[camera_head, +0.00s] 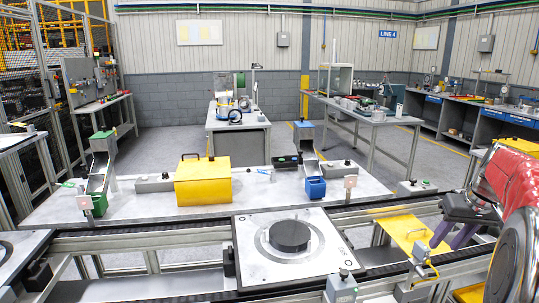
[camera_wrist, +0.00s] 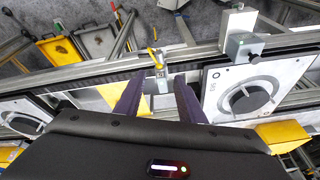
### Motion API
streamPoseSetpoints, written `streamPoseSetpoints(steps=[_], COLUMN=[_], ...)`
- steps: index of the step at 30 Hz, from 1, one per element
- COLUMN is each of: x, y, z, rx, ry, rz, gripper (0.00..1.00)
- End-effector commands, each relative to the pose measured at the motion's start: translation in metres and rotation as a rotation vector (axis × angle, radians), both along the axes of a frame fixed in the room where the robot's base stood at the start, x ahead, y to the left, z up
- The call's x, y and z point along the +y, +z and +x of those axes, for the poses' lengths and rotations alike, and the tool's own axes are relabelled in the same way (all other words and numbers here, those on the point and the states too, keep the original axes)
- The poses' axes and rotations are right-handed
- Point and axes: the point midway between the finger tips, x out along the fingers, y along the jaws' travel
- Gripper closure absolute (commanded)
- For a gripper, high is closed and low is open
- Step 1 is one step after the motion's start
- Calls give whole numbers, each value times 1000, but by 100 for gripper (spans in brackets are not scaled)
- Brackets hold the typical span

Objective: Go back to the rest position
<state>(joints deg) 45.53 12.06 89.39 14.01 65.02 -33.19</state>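My gripper (camera_head: 450,238) is at the right edge of the head view, below the red part of my arm. Its purple fingers point down over the conveyor near a yellow plate. In the wrist view my gripper (camera_wrist: 160,80) has its two fingers spread apart, with nothing held between them. A pale clutch pallet (camera_head: 250,262) with a black disc (camera_head: 289,236) lies on the conveyor, left of my gripper in the head view. In the wrist view a pallet (camera_wrist: 217,101) with a dark disc (camera_wrist: 240,99) lies to the right of the fingers.
The conveyor rail (camera_head: 140,238) runs across the front, with a sensor post (camera_head: 341,287) nearby. A yellow plate (camera_head: 415,232) is close to my fingers. Behind stands a table with a yellow box (camera_head: 203,182), a blue bin (camera_head: 315,188) and a green bin (camera_head: 99,204).

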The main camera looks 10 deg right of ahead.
Motion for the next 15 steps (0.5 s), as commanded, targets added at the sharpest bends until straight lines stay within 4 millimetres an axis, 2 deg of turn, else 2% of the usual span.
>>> streamPoseSetpoints(steps=[5,15], x=[37,137], y=[-12,-26], z=[-15,-48], rx=[26,47], ry=[-76,-135], rz=[13,0], gripper=[64,64])
